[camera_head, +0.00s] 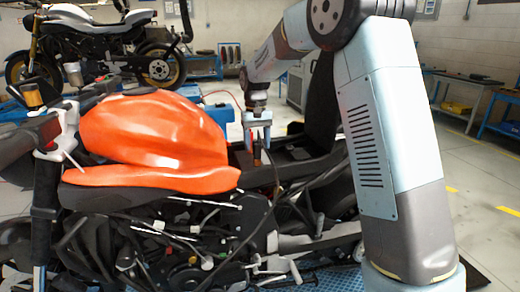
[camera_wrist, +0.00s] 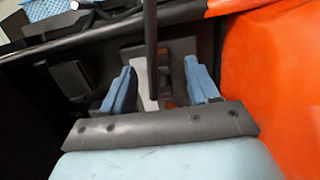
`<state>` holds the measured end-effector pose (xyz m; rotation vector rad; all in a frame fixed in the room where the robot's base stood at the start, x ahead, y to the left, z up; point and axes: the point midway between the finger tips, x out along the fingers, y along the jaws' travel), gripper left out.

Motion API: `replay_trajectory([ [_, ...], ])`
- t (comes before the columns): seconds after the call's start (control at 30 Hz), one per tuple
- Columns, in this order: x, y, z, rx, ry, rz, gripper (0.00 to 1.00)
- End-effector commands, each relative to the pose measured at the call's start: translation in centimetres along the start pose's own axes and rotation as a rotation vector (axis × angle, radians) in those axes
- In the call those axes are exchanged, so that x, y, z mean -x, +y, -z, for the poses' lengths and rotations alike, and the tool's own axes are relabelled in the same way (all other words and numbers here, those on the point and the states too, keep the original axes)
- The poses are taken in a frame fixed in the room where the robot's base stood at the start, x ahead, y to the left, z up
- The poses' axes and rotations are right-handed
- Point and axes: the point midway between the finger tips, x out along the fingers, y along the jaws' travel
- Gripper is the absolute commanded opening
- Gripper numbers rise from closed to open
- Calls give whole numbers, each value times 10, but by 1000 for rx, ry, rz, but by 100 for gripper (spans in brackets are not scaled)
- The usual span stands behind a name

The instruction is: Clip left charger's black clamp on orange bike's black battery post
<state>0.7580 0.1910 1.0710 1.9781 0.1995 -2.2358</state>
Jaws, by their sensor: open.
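My gripper (camera_head: 258,140) points down over this bay, jaws open. A small upright dark piece with an orange part (camera_head: 257,156) shows at the fingertips. It may be a clamp; I cannot tell for certain. In the wrist view the two blue fingers stand apart, with a dark bar (camera_wrist: 151,45) and a reddish-brown part (camera_wrist: 166,90) between them. The black battery post and left charger cannot be clearly identified.
The orange tank (camera_wrist: 270,80) is close on the right in the wrist view. A raised dark panel (camera_head: 322,105) stands behind the bay. A second bike (camera_head: 95,45) is at the back left. Blue-framed workbenches (camera_head: 465,90) stand at right, with open floor before them.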

Motion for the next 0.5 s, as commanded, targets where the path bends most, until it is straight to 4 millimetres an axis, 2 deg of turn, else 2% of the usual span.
replay_trajectory([
  [0.3,64,1,3,0,4,0,60],
  [0.5,94,1,4,0,2,0,60],
])
